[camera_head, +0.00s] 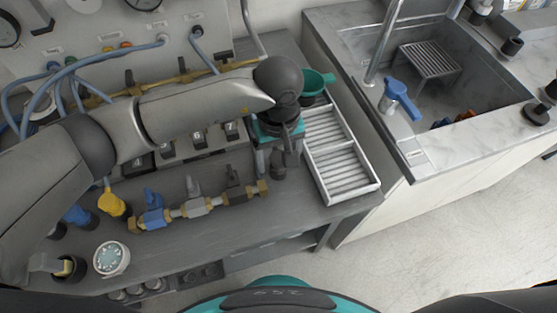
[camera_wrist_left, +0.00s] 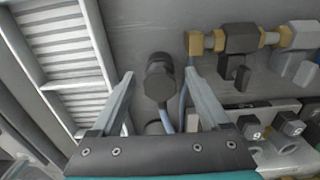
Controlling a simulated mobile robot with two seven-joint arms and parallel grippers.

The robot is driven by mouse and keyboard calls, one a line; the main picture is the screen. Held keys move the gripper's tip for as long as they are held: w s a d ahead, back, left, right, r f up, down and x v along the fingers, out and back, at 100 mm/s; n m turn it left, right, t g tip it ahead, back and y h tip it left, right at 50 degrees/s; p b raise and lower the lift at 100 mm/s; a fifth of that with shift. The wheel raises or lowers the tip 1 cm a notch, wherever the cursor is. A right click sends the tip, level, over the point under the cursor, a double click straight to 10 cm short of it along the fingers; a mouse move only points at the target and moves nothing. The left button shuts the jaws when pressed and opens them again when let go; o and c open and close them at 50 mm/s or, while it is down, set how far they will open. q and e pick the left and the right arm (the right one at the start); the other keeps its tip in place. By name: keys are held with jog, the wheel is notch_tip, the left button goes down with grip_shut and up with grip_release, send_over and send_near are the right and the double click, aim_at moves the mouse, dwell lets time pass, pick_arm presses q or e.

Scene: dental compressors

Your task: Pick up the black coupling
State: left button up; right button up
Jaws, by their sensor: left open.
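The black coupling (camera_wrist_left: 159,82) stands on the grey bench between my open left fingers in the left wrist view. Its faceted dark top faces the camera. In the head view the coupling (camera_head: 278,171) shows just below my left gripper (camera_head: 279,155), partly hidden by it. My left gripper also shows in the left wrist view (camera_wrist_left: 159,76), with one finger on each side of the coupling and a visible gap at each side. I cannot tell how far the fingertips are above the bench. My right gripper is not in view.
A white slatted tray (camera_head: 374,185) lies right of the coupling, with a green funnel (camera_head: 315,82) by its far end. A brass valve manifold (camera_head: 198,207) lies to the left. A round gauge (camera_head: 111,259) is near the bench front.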

pick_arm(q)
jog(key=shift+c, duration=0.2)
grip_shut()
dwell(0.4)
